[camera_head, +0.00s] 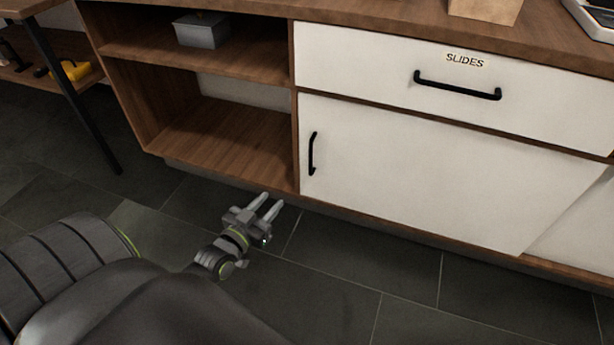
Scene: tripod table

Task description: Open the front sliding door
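The front sliding door (430,175) is a white panel in the lower right part of the wooden cabinet, below the drawer. Its black vertical handle (312,153) is near its left edge. The open compartment is to the left of the door, and part of another white panel (583,235) shows at the far right, set behind the door. My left gripper (272,204) is low in front of the cabinet, below and left of the handle and apart from it. Its two fingers are spread with nothing between them. My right gripper is not in view.
A white drawer (455,80) labelled SLIDES with a black bar handle (457,86) is above the door. A grey box (201,31) sits on the upper left shelf. A table leg (75,85) stands at the left. The tiled floor (350,275) in front is clear.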

